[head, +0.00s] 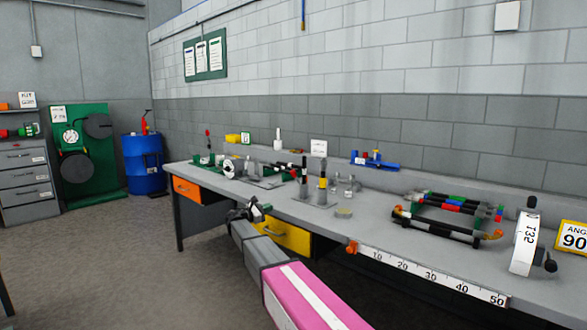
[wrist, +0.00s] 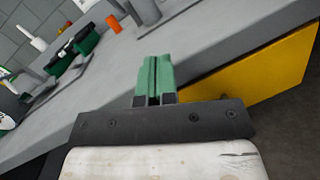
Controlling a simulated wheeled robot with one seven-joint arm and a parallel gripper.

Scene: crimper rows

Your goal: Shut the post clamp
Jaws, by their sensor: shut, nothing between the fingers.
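My gripper (head: 252,208) is in front of the bench's front edge, near the yellow drawer, in the head view. In the wrist view its two green fingers (wrist: 153,60) are pressed together with nothing between them. Upright posts stand on the bench beyond it: a black and yellow banded post (head: 322,181) on a grey base and a dark banded post (head: 303,172) to its left. I cannot tell for sure which fixture is the post clamp, nor how its parts stand.
The grey bench (head: 375,225) runs along the wall. Its yellow drawer (head: 287,236) is just beside my gripper. An orange cylinder (wrist: 113,24) shows in the wrist view. Floor at left is free.

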